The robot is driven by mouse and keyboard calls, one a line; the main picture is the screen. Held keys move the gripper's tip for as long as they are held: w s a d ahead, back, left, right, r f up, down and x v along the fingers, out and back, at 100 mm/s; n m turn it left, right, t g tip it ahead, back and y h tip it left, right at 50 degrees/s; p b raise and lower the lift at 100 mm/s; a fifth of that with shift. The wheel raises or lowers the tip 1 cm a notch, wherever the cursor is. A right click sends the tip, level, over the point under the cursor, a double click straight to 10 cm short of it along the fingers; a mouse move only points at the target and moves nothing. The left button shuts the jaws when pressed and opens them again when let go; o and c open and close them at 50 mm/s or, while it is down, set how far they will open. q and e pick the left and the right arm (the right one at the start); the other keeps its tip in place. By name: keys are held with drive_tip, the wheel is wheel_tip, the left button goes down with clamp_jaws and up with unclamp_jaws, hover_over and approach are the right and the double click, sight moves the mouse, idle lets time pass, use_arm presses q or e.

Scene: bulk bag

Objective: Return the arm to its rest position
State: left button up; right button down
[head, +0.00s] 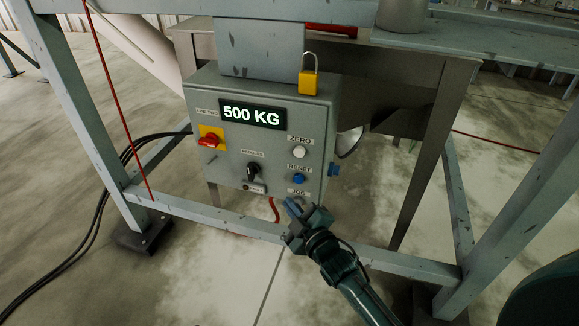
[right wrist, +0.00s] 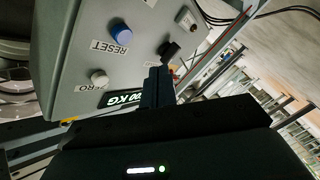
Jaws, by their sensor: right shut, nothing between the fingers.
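My right arm (head: 358,290) reaches up from the bottom right in the head view. Its gripper (head: 294,205) is shut and empty, at the lower right corner of the grey control box (head: 222,135), over the JOG label. I cannot tell whether it touches the box. In the right wrist view the shut fingers (right wrist: 158,85) point toward the panel. The display (head: 252,114) reads 500 KG. A white ZERO button (head: 299,152) and a blue RESET button (head: 298,179) sit above the gripper. My left gripper is not in view.
A red rotary switch (head: 208,142), a black knob (head: 253,170) and a yellow padlock (head: 308,82) are on the box. A grey steel frame surrounds it, with a lower crossbar (head: 210,218) and a right post (head: 520,210). Black cables (head: 98,215) run at left. Concrete floor lies open in front.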

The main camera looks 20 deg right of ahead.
use_arm(q)
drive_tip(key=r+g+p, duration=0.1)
drive_tip(key=p, duration=0.4)
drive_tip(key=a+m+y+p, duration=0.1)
drive_tip(key=p, duration=0.4)
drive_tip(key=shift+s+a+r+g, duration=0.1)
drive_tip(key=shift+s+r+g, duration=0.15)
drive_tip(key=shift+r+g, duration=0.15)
use_arm(e)
drive_tip(key=s+a+r+m+g, duration=0.1)
drive_tip(key=s+m+g, duration=0.5)
drive_tip(key=s, duration=1.7)
drive_tip(key=r+m, duration=0.1)
drive_tip(key=m, duration=0.2)
drive_tip(key=shift+a, duration=0.3)
drive_tip(key=shift+s, duration=0.1)
